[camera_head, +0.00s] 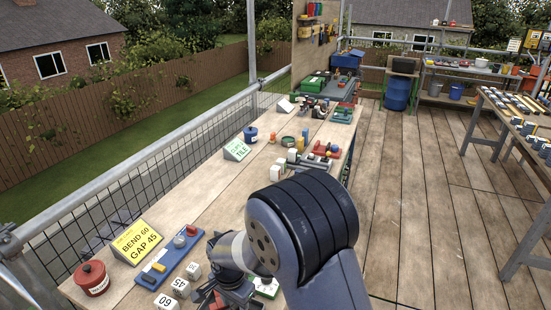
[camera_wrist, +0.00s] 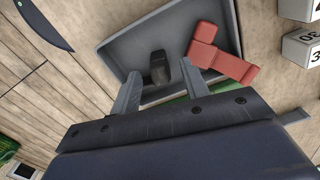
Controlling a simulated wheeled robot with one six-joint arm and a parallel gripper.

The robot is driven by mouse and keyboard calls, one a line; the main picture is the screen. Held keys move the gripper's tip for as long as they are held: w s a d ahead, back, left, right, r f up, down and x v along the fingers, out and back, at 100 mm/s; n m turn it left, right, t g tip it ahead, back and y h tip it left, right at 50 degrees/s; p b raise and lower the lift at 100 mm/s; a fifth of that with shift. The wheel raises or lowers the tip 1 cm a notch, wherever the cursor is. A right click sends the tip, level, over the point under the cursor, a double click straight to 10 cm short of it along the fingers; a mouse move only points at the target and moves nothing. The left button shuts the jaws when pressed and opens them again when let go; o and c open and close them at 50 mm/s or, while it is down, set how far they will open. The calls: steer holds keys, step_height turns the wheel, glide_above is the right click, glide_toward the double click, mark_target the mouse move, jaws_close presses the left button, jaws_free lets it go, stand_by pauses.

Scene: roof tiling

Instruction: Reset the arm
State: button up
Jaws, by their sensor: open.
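My arm reaches over the near end of the long wooden workbench (camera_head: 215,185), and its links hide much of what is under the wrist. In the wrist view my gripper (camera_wrist: 147,72) points down with its two grey fingers apart. Below the fingers is a shallow grey tray (camera_wrist: 118,52). A red angular piece (camera_wrist: 222,60) lies at the tray's right side, partly over the rim. A small black block (camera_wrist: 159,70) shows near the right finger. I see nothing held between the fingers; the exact height above the tray cannot be told.
White numbered blocks (camera_head: 181,287) and a blue board (camera_head: 170,256) lie left of my arm. A yellow sign (camera_head: 137,241) and a red pot (camera_head: 92,278) stand farther left. A mesh railing (camera_head: 135,190) runs along the bench. Open plank floor (camera_head: 430,210) lies to the right.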

steer(key=shift+r+p, duration=0.1)
steer(key=shift+p, duration=0.4)
steer(key=shift+r+p, duration=1.35)
steer(key=shift+r, duration=0.95)
